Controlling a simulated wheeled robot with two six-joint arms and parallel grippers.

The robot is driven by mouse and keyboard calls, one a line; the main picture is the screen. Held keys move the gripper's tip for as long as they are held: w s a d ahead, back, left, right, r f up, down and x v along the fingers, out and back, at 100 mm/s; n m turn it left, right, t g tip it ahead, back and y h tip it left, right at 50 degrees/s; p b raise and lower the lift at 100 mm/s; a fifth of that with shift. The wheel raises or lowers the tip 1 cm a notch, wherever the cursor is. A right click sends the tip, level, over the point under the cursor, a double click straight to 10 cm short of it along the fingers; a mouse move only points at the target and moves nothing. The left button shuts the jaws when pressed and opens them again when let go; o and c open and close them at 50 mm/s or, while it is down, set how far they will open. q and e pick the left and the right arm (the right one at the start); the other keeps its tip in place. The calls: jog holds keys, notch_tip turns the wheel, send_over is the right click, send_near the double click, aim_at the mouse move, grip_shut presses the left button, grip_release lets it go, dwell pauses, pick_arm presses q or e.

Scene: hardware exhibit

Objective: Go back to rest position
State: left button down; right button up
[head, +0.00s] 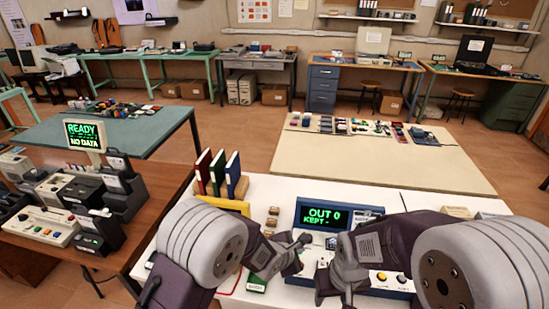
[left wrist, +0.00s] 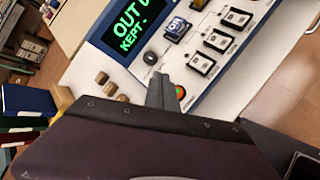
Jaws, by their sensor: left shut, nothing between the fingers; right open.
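My left gripper (head: 297,246) is shut and empty, just left of a blue console (head: 303,213) on the white table. In the left wrist view its closed fingers (left wrist: 161,90) point at the console's near edge, beside a round button with green and red on it (left wrist: 180,91). I cannot tell if they touch it. The console's screen (left wrist: 132,22) reads "OUT 0" and "KEPT -". My right gripper (head: 333,293) is open and lower, in front of the console, with nothing seen between its fingers. The right forearm hides part of the console.
Red, green and blue books (head: 218,174) stand at the white table's left, with small brown blocks (head: 272,222) beside them. A brown desk at left holds dark devices and a "READY, NO DATA" screen (head: 85,133). A beige table (head: 385,158) lies beyond; floor shows between tables.

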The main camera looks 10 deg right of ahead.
pick_arm(q)
jog(key=w+a+r+n+t+y, duration=0.1)
jog(key=w+a+r+n, duration=0.1)
jog(key=w+a+r, duration=0.45)
jog(key=w+a+r+n+t+y, duration=0.1)
jog(key=a+r+t+y, duration=0.15)
jog(key=a, duration=0.75)
jog(key=s+a+m+g+y, duration=0.2)
jog(key=s+a+m+g, duration=0.15)
jog(key=s+a, duration=0.55)
jog(key=s+a+f+m+g, duration=0.2)
jog(key=s+m+g, duration=0.1)
jog(key=s+m, duration=0.5)
jog(key=s+a+f+m+g, duration=0.2)
jog(key=s+a+f+m, duration=0.1)
jog(key=s+m, duration=0.5)
jog(key=shift+m+g, duration=0.4)
jog(key=shift+m, duration=0.75)
jog(key=shift+w+d, duration=0.1)
jog(key=shift+w, duration=0.05)
